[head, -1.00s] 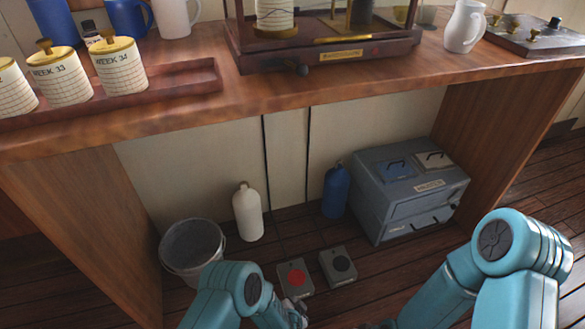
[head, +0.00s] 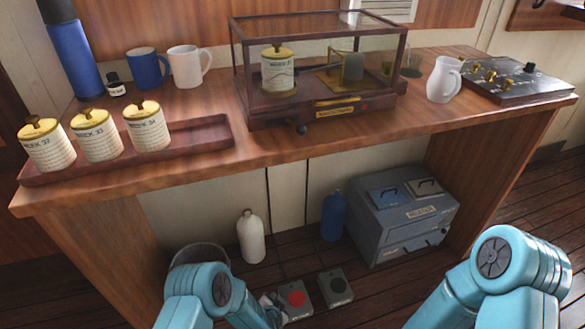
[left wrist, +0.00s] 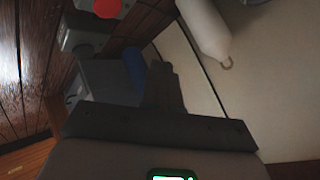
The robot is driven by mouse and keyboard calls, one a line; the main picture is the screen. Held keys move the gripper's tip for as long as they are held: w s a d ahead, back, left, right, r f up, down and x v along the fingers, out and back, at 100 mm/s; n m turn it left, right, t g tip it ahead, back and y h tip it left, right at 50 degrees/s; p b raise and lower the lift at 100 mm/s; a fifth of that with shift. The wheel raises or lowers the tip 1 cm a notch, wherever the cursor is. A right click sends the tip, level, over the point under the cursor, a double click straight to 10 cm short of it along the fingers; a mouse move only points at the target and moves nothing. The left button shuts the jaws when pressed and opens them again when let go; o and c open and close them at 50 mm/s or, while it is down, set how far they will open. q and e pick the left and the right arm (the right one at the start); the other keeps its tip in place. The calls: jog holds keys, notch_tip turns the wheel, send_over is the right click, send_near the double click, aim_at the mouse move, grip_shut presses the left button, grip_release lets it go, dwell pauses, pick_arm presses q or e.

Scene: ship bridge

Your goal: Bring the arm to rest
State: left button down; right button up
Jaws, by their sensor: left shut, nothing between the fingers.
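My left arm (head: 203,290) comes in at the bottom of the head view, bent at a teal joint in front of the bucket. Its gripper (head: 272,308) shows only partly, low beside the grey box with the red disc. In the left wrist view the gripper (left wrist: 166,88) is a dark shape with its fingers together and nothing between them. My right arm (head: 492,275) is bent at the lower right; its gripper lies outside the picture.
A wooden desk (head: 330,128) carries a glass-cased instrument (head: 318,70), canisters in a tray, mugs and a jug. Below stand a bucket (head: 200,255), white bottle (head: 250,237), blue bottle (head: 333,217), grey cabinet (head: 405,215) and two pedal-like boxes (head: 295,298).

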pick_arm(q)
jog(key=s+a+r+n+g+h+p, duration=0.15)
jog(key=s+a+r+p, duration=0.3)
jog(key=r+p, duration=0.75)
jog(key=s+a+r+n+g+p, duration=0.25)
jog(key=s+a+r+p, duration=0.35)
jog(key=r, duration=1)
jog(key=s+d+r+n+g+h+p, duration=0.1)
jog(key=s+d+r+n+g, duration=0.1)
jog(key=s, duration=0.5)
jog(key=s+d+r+n+g+h+p, duration=0.1)
jog(key=s+d+r+n+g+p, duration=0.1)
jog(key=s, duration=0.6)
jog(key=n+g, duration=0.1)
jog(key=n, duration=0.1)
jog(key=shift+s+d+r+n, duration=0.2)
jog(key=shift+d+n, duration=0.1)
jog(key=shift+n, duration=0.1)
pick_arm(e)
jog(key=s+r, duration=0.2)
jog(key=r, duration=0.9)
jog(key=s+a+r+g, duration=0.1)
jog(key=r, duration=1.1)
jog(key=shift+s+a+g, duration=0.25)
jog(key=shift+s+g, duration=0.05)
jog(key=shift+s, duration=0.1)
